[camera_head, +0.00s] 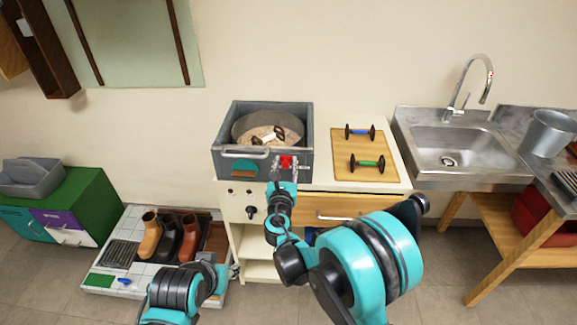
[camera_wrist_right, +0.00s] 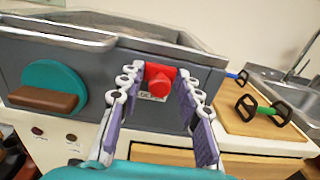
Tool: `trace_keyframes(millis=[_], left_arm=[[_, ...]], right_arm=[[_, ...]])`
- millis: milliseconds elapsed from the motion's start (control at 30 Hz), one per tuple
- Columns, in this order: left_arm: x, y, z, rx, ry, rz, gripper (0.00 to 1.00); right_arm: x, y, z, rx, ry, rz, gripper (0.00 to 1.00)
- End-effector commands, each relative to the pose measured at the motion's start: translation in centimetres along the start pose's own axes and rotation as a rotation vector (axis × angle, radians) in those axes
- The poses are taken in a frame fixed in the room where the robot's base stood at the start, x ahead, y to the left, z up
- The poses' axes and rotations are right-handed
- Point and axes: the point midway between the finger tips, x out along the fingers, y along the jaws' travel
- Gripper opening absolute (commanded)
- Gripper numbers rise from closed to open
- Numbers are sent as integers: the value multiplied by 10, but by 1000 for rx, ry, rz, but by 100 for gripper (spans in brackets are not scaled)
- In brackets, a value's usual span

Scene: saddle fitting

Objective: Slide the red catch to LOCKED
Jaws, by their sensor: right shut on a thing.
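The red catch (camera_head: 286,162) is on the front face of a grey box (camera_head: 236,167), right of a teal half-disc (camera_head: 238,164). In the right wrist view the red catch (camera_wrist_right: 160,82) sits between the two fingers of my right gripper (camera_wrist_right: 159,92). The head view shows my right gripper (camera_head: 284,176) at the box front, shut on the catch. A small pale label (camera_wrist_right: 151,97) is partly visible below the catch, its lettering too small to read surely.
A wooden board (camera_head: 347,143) with two dark-ended handles lies right of the box, with a sink (camera_head: 450,150) beyond. A round pan (camera_head: 243,127) sits inside the box. Boots (camera_head: 152,235) stand on a tiled stand at lower left.

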Motion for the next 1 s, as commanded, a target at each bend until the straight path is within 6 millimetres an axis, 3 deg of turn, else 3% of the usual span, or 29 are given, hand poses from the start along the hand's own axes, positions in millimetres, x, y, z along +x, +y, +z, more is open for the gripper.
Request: trace_keyframes(millis=[100,133,667,833,1000], left_arm=[[0,0,0,0,0,0,36],[0,0,0,0,0,0,36],[0,0,0,0,0,0,36],[0,0,0,0,0,0,36],[0,0,0,0,0,0,36]], right_arm=[[0,4,0,1,0,10,0],[0,4,0,1,0,10,39],[-3,4,0,1,0,9,39],[-25,4,0,1,0,10,39],[-64,3,0,1,0,10,39]])
